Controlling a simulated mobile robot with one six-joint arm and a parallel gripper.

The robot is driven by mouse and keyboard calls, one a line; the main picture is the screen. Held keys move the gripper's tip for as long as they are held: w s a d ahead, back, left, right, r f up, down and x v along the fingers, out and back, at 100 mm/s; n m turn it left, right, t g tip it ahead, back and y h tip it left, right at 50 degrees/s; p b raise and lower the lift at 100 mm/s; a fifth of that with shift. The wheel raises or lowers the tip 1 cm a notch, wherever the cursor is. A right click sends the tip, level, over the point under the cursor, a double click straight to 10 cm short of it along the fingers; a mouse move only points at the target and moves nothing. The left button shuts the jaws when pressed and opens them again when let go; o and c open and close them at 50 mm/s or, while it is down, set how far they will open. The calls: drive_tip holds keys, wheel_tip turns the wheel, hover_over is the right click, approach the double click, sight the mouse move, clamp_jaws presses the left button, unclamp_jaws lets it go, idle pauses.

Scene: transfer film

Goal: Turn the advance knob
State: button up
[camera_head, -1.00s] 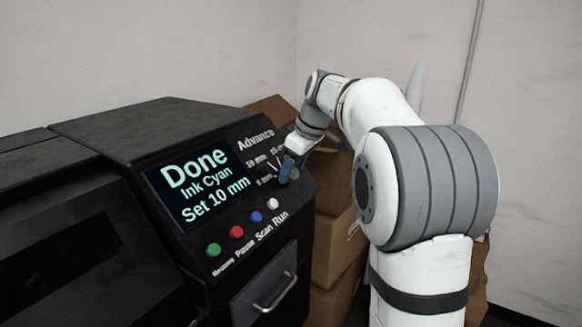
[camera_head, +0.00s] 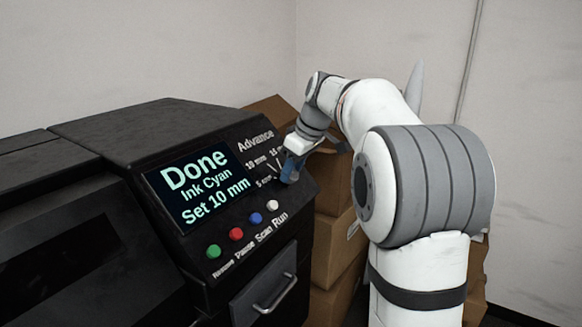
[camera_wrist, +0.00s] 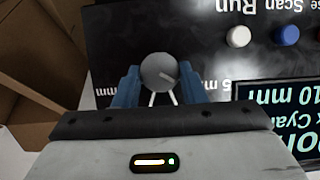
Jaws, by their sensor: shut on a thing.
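In the head view my gripper (camera_head: 290,168) is at the panel's right end, under the "Advance" label, and mostly hides the knob. The display (camera_head: 202,184) reads "Done", "Ink Cyan", "Set 10 mm". Marks for 5, 10 and 15 mm lie around the knob, partly covered.
A row of coloured buttons, including a red one (camera_head: 236,234) and a blue one (camera_head: 256,217), runs below the display. A drawer with a metal handle (camera_head: 274,293) is beneath. Cardboard boxes (camera_head: 334,240) are stacked right of the machine, behind my arm.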

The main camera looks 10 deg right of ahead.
drive_tip(key=m+p, duration=0.1)
drive_tip(key=m+y+p, duration=0.1)
drive_tip(key=m, duration=0.1)
drive_tip(key=shift+w+d+r+g+p, duration=0.1)
drive_tip(key=shift+d+r+g+p, duration=0.1)
drive_tip(key=shift+g+p, duration=0.2)
drive_tip(key=shift+f+m+g+y+p, duration=0.15)
drive_tip(key=shift+m+y+p, duration=0.25)
drive_tip(key=shift+m, duration=0.35)
drive_tip(key=shift+f+m+g+y+p, duration=0.15)
drive_tip(key=shift+m+y+p, duration=0.25)
drive_tip(key=shift+m, duration=0.35)
drive_tip(key=o, duration=1)
drive_tip(key=v, duration=0.8)
drive_tip(key=shift+b, duration=0.4)
drive_tip(key=shift+a, duration=0.1)
